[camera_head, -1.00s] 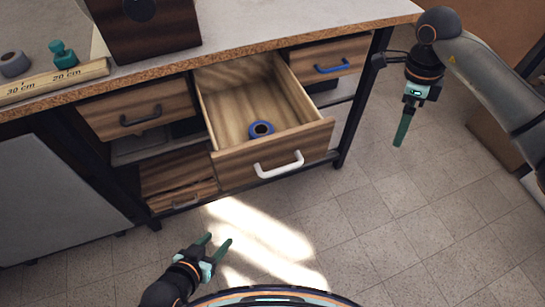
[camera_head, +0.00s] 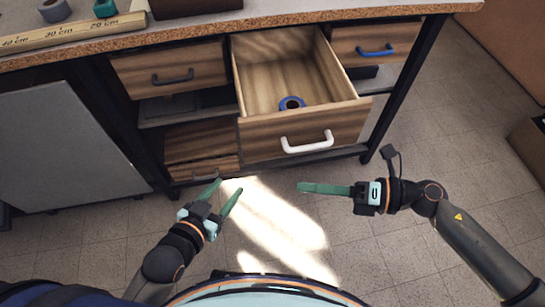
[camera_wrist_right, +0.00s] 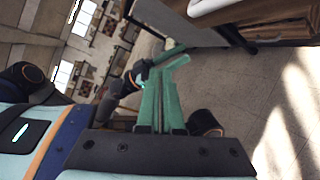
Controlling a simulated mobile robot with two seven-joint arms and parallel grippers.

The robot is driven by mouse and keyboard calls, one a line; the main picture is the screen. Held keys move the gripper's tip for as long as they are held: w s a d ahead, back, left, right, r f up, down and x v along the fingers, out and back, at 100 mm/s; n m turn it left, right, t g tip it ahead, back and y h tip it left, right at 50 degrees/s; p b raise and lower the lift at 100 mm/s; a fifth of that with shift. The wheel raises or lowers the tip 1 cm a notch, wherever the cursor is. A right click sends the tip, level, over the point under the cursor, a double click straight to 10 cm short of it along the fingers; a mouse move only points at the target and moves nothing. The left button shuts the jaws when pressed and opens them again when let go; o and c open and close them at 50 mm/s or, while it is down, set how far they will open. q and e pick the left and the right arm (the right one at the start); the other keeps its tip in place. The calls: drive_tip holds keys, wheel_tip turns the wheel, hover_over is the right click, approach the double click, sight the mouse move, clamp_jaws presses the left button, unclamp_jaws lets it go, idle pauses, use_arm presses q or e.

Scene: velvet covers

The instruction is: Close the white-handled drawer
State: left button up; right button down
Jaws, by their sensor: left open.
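The white-handled drawer (camera_head: 262,138) is pulled out of the workbench, and its inside shows. Its white handle (camera_head: 307,143) is on the front panel; a white piece also shows at the top of the right wrist view (camera_wrist_right: 207,6). A blue roll (camera_head: 291,103) lies inside the drawer. My left gripper (camera_head: 224,194) is open and empty, below and left of the drawer front. My right gripper (camera_head: 301,187) points left below the white handle, apart from it. In the right wrist view its two green fingers (camera_wrist_right: 160,90) lie together, with nothing visible between them.
A drawer with a black handle (camera_head: 172,77) is at left and one with a blue handle (camera_head: 376,50) at right, both shut. A lower wooden drawer (camera_head: 203,168) is beneath. The ruler (camera_head: 70,31) lies on the worktop. The tiled floor before the bench is clear.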

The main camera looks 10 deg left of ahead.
drive_tip(key=m+t, duration=0.2)
drive_tip(key=m, duration=0.1)
drive_tip(key=m+t, duration=0.5)
drive_tip(key=m, duration=0.2)
approach(258, 144)
drive_tip(key=a, duration=0.4)
drive_tip(key=shift+w+a+b, duration=0.35)
drive_tip(key=shift+w+a, duration=0.1)
drive_tip(key=shift+w, duration=0.35)
drive_tip(key=shift+w+a, duration=0.15)
drive_tip(key=shift+w, duration=0.3)
use_arm(q)
drive_tip(key=shift+w+a+r+t, duration=0.15)
drive_tip(key=shift+a+r+t, duration=0.1)
drive_tip(key=shift+r+t, duration=0.4)
use_arm(e)
drive_tip(key=shift+w, duration=0.1)
